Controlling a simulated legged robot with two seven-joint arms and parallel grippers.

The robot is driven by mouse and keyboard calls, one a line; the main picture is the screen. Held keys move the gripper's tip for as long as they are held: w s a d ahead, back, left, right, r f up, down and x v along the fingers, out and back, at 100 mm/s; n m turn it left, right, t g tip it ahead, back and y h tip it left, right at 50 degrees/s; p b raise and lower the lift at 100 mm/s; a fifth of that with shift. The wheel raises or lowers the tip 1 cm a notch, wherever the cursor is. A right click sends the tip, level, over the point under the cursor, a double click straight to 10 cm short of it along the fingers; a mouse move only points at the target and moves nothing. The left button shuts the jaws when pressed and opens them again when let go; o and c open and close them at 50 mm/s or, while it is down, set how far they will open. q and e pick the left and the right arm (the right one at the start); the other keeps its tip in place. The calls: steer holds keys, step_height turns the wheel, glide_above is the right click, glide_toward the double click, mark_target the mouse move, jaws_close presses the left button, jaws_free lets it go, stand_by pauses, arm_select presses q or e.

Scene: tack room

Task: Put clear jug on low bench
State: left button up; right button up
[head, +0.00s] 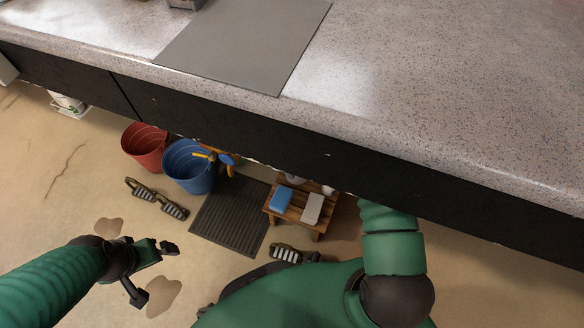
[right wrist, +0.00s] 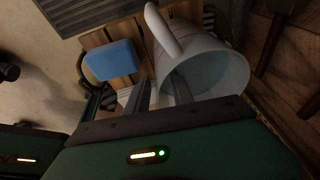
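The low bench (head: 300,222) is a small slatted wooden stand on the floor, partly under the counter. It also shows in the right wrist view (right wrist: 100,40). A pale, see-through-looking jug (right wrist: 225,65) with a handle shows tilted in the right wrist view, over or beside the bench slats; I cannot tell whether it rests there. My right gripper (right wrist: 160,88) has its fingers apart at the jug's rim, one finger seemingly inside the mouth. The counter hides this gripper in the head view. My left gripper (head: 154,270) is open and empty above the floor.
A blue sponge (head: 281,199) and a white block (head: 312,208) lie on the bench. A blue bucket (head: 188,168), a red bucket (head: 144,147), a dark floor mat (head: 230,215) and brushes (head: 158,198) are to its left. The speckled counter (head: 440,80) overhangs the bench.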

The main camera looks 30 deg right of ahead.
steer(key=shift+r, duration=0.1)
steer(key=p+v, duration=0.4)
steer(key=v, duration=0.3)
steer(key=shift+p, duration=0.3)
steer(key=shift+w+a+r, duration=0.1)
steer(key=shift+r, duration=0.05)
stand_by(0.7)
